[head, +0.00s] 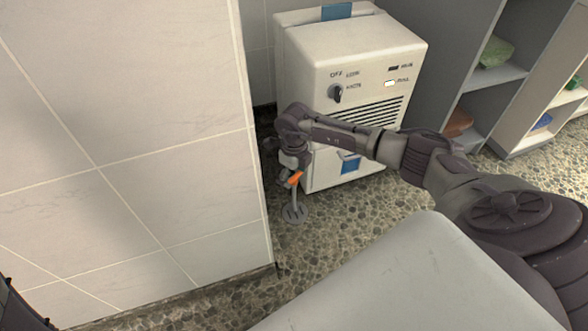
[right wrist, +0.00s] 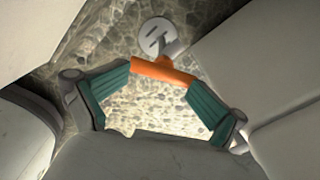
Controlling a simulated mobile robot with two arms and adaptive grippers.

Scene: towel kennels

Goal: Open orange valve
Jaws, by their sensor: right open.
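The orange valve handle (head: 295,178) sits low beside the corner of the tiled wall, on a thin grey pipe rising from a round grey floor plate (head: 294,213). In the right wrist view the orange valve (right wrist: 163,70) lies between and slightly beyond the fingertips, a short bar with a stub pointing up towards the plate. My right gripper (right wrist: 160,84) is open, with one green-padded finger on each side of the valve. Whether a pad touches the orange bar is unclear. My left gripper is not in view.
A white machine (head: 350,60) with a knob and vents stands right behind my right arm. The tiled wall (head: 130,130) is close on the left. Grey shelves (head: 495,75) stand at the right. Pebbled floor (head: 340,215) is open in front of the machine.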

